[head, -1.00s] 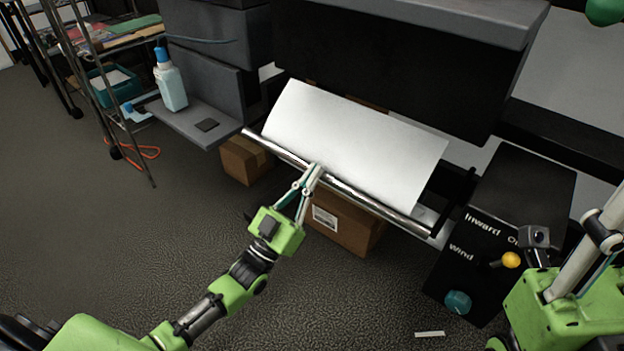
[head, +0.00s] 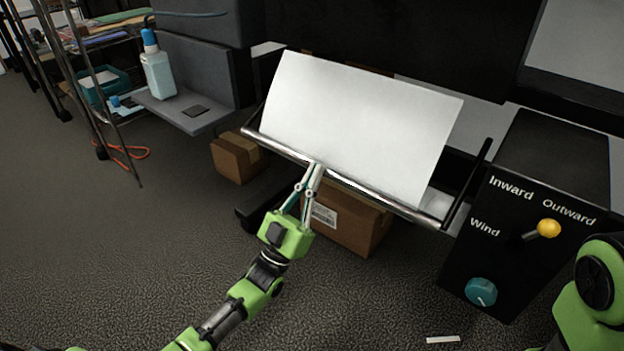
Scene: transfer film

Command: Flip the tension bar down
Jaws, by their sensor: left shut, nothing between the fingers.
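The tension bar (head: 378,194) is a shiny metal rod that runs across the lower edge of the white film sheet (head: 355,115). A black side arm (head: 467,185) carries its right end. My left gripper (head: 316,168) is shut with nothing in it, and its fingertips are at the bar, left of its middle. I cannot tell whether they touch it. My right gripper is out of the picture; only part of my right arm shows at the lower right.
A black control box (head: 510,250) with a yellow-knobbed lever (head: 548,228) and a teal dial (head: 481,291) stands at right. Cardboard boxes (head: 362,228) sit under the bar. A bottle (head: 158,73) stands on a grey shelf at left.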

